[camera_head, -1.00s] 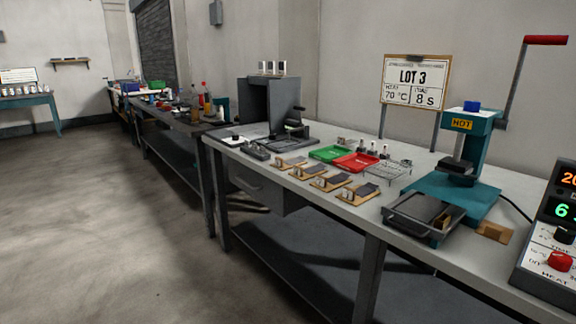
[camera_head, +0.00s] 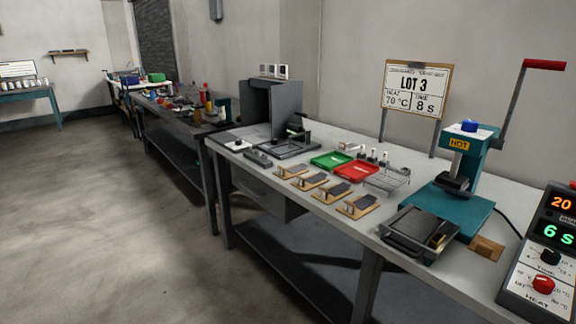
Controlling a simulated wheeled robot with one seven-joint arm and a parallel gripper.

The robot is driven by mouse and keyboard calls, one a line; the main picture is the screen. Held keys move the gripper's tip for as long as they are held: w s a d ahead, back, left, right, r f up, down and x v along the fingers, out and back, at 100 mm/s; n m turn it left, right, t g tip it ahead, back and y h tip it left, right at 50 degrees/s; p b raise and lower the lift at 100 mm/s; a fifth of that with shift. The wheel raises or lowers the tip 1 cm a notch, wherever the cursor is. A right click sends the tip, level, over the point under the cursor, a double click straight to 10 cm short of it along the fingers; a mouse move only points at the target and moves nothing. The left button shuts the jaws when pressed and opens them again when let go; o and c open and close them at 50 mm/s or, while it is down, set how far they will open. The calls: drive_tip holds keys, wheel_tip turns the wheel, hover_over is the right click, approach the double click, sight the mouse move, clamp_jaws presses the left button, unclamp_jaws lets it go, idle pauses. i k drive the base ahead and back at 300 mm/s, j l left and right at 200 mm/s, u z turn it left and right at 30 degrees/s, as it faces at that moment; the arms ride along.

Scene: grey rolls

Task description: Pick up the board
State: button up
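Two kinds of thing in view could be the board, and I cannot tell which is meant. Several small wooden boards (camera_head: 358,207) lie in a slanting row along the front of the grey workbench (camera_head: 335,222), each with a dark grey piece on it. A larger upright board (camera_head: 417,101) with a wooden edge stands on two legs at the back, reading LOT 3, 70 °C and 8 s. My gripper is not in view, and nothing in the frame shows my arm.
A teal press (camera_head: 467,150) marked HOT stands right, its red-ended lever raised. A dark tray (camera_head: 415,233), wooden block (camera_head: 486,248) and control box (camera_head: 543,258) are near it. Green (camera_head: 331,160) and red (camera_head: 356,170) trays lie behind the boards. Open floor (camera_head: 90,220) lies left.

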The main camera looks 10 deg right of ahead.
sight(286, 174)
drive_tip(key=i+j, duration=0.2)
drive_tip(key=j, duration=0.15)
drive_tip(key=i+j, duration=0.2)
drive_tip(key=i+j+z, duration=0.1)
drive_tip(key=j, duration=0.35)
drive_tip(key=i+j, duration=0.3)
drive_tip(key=i+j+z, duration=0.1)
drive_tip(key=j, duration=0.25)
drive_tip(key=i+j, duration=0.8)
drive_tip(key=i, duration=0.2)
drive_tip(key=l+z, duration=0.05)
